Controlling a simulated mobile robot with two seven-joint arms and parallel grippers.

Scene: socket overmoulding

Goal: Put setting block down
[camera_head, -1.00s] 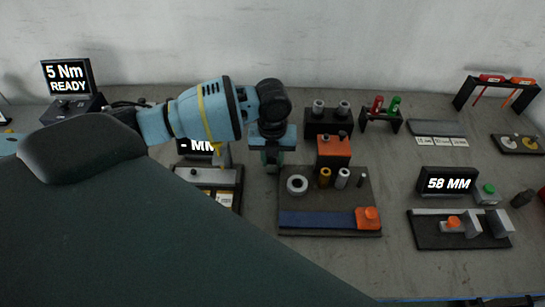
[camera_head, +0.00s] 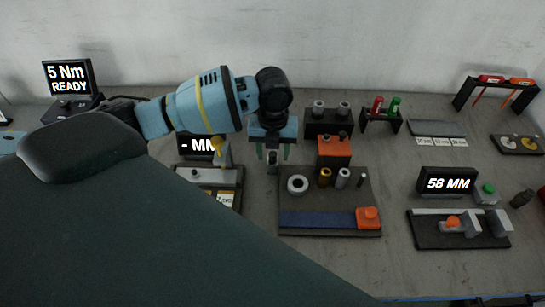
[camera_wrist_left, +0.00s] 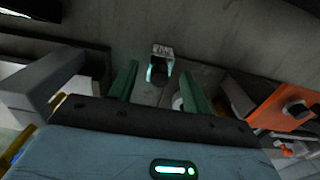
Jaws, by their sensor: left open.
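My left gripper (camera_head: 272,153) hangs above the bench, left of the dark assembly board, with its two green fingers spread apart. A small pale grey block (camera_head: 272,160), which I take to be the setting block, shows between the fingers in the head view. In the left wrist view the block (camera_wrist_left: 162,52) shows around and beyond the tips of the open gripper (camera_wrist_left: 160,72), with a dark opening in its near side. It appears to be on the bench; its underside is hard to see. My right gripper is not in view.
The "- MM" display (camera_head: 196,147) and its gauge stand are close on the left. The assembly board (camera_head: 330,219) and an orange block (camera_head: 333,146) are close on the right. Bare bench (camera_head: 390,175) shows farther right, before the "58 MM" display (camera_head: 448,182).

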